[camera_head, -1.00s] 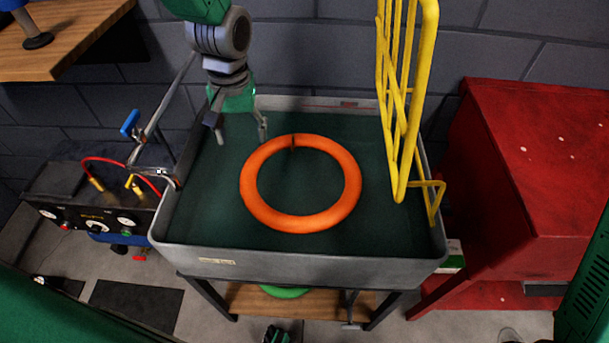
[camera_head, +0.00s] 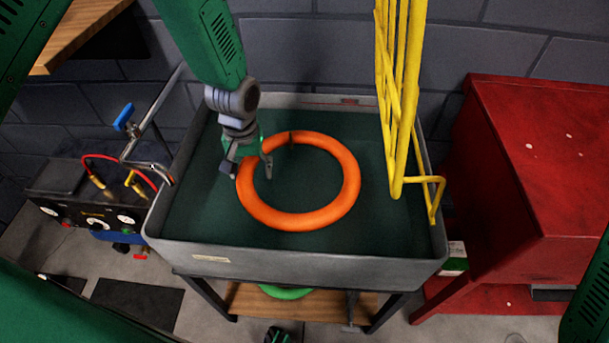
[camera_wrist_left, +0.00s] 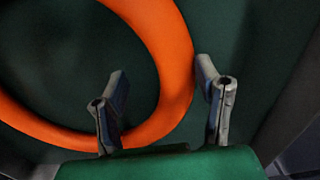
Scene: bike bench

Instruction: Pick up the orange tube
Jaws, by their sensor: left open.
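The orange tube (camera_head: 346,186) is a closed ring lying in the grey tub with a dark green bottom (camera_head: 385,225). A small dark valve stem shows at its far side. My left gripper (camera_head: 249,170) is open above the ring's left side, with one finger on the outer side and one on the inner side. In the left wrist view, the orange tube (camera_wrist_left: 168,45) runs between the two spread fingers of the left gripper (camera_wrist_left: 162,85). I cannot tell whether the fingers touch it. My right gripper is not in view.
A yellow wire rack (camera_head: 400,100) stands over the tub's right side. A red cabinet (camera_head: 530,160) is to the right. A gauge panel with red hoses (camera_head: 95,215) and a blue-handled metal arm (camera_head: 124,117) are at the left.

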